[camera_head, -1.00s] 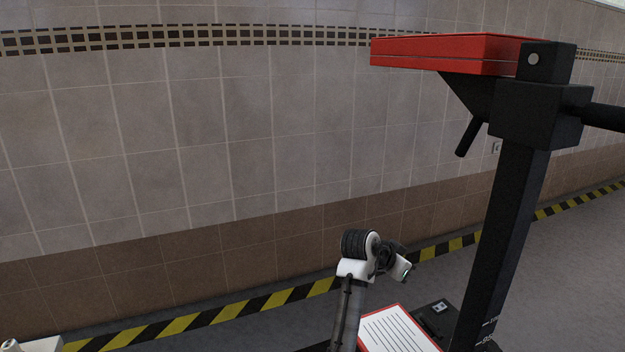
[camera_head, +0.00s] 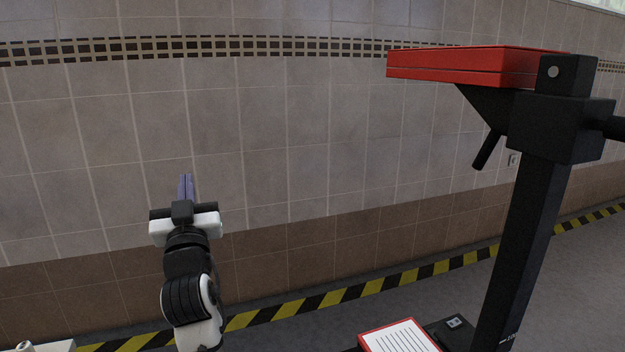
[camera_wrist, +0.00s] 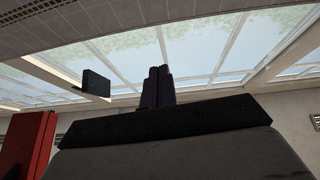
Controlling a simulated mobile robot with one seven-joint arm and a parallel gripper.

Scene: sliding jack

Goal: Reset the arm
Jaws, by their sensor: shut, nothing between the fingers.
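My gripper (camera_head: 186,187) points upward at the left of the head view, in front of the tiled wall. Its two bluish fingers are together with nothing between them. In the wrist view the shut fingers (camera_wrist: 158,85) point toward the glazed roof. The sliding jack stands at the right of the head view, with a black post (camera_head: 527,240) and a red platform (camera_head: 460,65) on top. My gripper is well to the left of the jack and below the platform's height, touching nothing visible. A red part (camera_wrist: 25,145) shows at the lower left of the wrist view.
A red-edged board with a lined white sheet (camera_head: 400,338) lies low beside the post. Yellow-black floor tape (camera_head: 375,288) runs along the wall. A white corner (camera_head: 50,346) shows at bottom left. The space between my gripper and the post is open.

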